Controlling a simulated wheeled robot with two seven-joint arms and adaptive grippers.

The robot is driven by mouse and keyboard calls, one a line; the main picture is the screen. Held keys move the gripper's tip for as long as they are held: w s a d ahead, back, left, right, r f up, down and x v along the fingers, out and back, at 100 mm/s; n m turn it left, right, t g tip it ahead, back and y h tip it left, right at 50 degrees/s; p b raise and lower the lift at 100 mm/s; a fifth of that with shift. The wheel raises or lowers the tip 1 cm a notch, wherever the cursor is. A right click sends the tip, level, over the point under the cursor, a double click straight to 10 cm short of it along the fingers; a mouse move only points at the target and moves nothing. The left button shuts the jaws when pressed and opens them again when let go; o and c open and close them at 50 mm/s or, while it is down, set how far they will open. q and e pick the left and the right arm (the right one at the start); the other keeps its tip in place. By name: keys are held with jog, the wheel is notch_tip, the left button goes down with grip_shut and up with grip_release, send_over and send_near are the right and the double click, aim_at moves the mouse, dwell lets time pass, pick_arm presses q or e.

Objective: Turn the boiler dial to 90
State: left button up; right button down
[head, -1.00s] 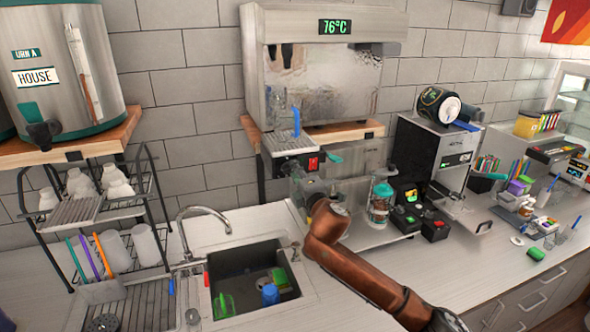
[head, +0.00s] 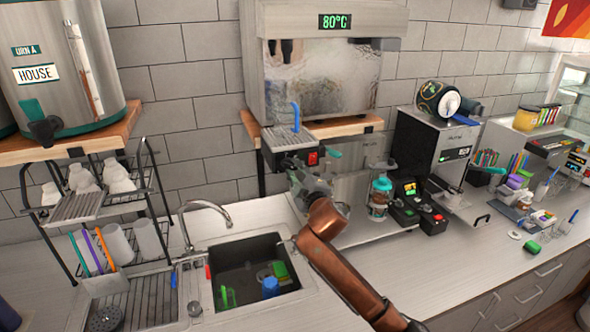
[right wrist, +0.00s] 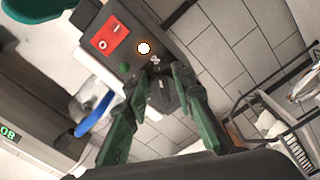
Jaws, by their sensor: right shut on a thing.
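The boiler (head: 330,75) stands on a wall shelf, and its green display (head: 336,21) reads 80°C. Its low front box carries a red switch (head: 313,157), which also shows in the right wrist view (right wrist: 109,33). The dark boiler dial (right wrist: 163,95) is on the black front panel, beside a lit round lamp (right wrist: 143,48). My right gripper (right wrist: 160,75) is shut on the dial, one green finger on each side. In the head view my right gripper (head: 300,178) reaches up to the panel and hides the dial. My left gripper is not in view.
A blue-handled tap (head: 295,117) rises above the panel. Below are a sink (head: 225,290) and its faucet (head: 195,212). A jar (head: 379,195) and a black button box (head: 433,222) stand to the right. A cup rack (head: 150,195) is at left.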

dwell(0.4)
jog(key=c, duration=1.7)
grip_release()
jog(key=shift+o, duration=0.2)
jog(key=v, duration=1.2)
